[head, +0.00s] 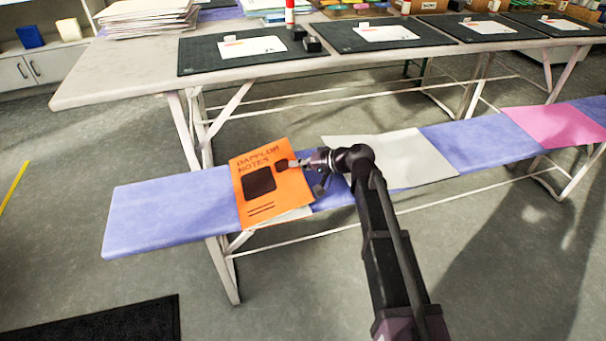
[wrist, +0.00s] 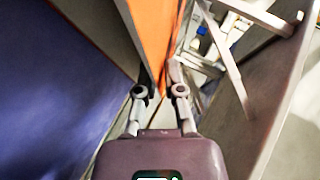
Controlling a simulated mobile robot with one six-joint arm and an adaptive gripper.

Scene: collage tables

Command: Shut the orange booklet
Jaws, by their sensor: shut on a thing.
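My gripper (head: 297,163) is at the booklet's right edge. In the wrist view, the orange cover (wrist: 153,35) runs edge-on between the two fingers of my gripper (wrist: 160,84), which is shut on it. The exact contact at the fingertips is hard to make out.
The blue bench (head: 160,212) also bears a pale sheet (head: 405,160) right of the booklet and a pink sheet (head: 560,126). A higher worktable (head: 120,75) with dark mats stands behind. The bench's left end is bare.

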